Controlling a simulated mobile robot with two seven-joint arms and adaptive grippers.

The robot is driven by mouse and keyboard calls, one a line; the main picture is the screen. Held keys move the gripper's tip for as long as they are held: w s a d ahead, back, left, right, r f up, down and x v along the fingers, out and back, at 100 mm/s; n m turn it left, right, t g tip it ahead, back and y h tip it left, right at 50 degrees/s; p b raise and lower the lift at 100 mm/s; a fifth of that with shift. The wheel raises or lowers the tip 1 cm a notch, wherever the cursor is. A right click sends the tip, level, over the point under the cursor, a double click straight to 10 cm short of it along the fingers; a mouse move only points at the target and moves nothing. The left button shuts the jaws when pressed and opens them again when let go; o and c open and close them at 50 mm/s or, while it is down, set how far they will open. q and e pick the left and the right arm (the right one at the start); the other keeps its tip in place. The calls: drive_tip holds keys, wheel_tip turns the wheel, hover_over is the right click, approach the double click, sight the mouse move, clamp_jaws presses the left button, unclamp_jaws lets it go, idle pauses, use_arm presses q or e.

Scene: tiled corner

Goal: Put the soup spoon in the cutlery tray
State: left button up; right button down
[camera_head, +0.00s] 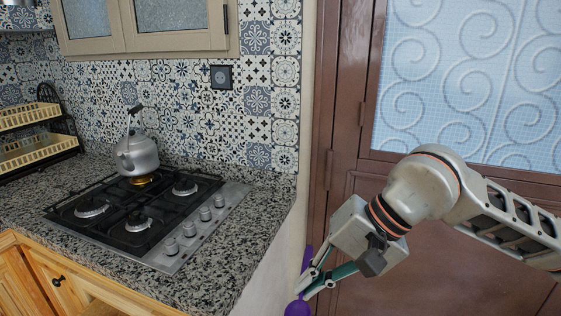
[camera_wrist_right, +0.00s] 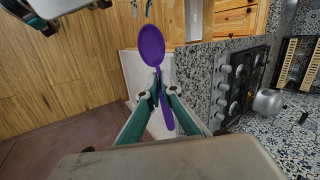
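The purple soup spoon (camera_head: 297,308) is in my right gripper (camera_head: 310,283), low in front of the brown door in the head view. In the right wrist view the spoon (camera_wrist_right: 151,45) has its bowl pointing up, beyond the fingertips. My right gripper (camera_wrist_right: 158,92) is shut on its handle, whose end reaches back between the fingers. Grey and teal parts at the upper left of the wrist view look like my left gripper (camera_wrist_right: 38,22); its fingertips are unclear.
A granite counter (camera_head: 262,235) with a gas hob (camera_head: 150,215) and a kettle (camera_head: 137,154) stands left of the right gripper. A cream dish rack (camera_head: 35,150) is at the far left. Wooden drawers (camera_wrist_right: 235,22) are below the counter. The brown door (camera_head: 345,165) is behind my right arm.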

drive_tip(key=w+d+r, duration=0.1)
drive_tip(key=d, duration=0.9)
drive_tip(key=w+d+r+m, duration=0.1)
drive_tip(key=d+r, duration=0.1)
drive_tip(key=d, duration=0.8)
drive_tip(key=shift+w+t, duration=0.15)
drive_tip(key=shift+t, duration=0.25)
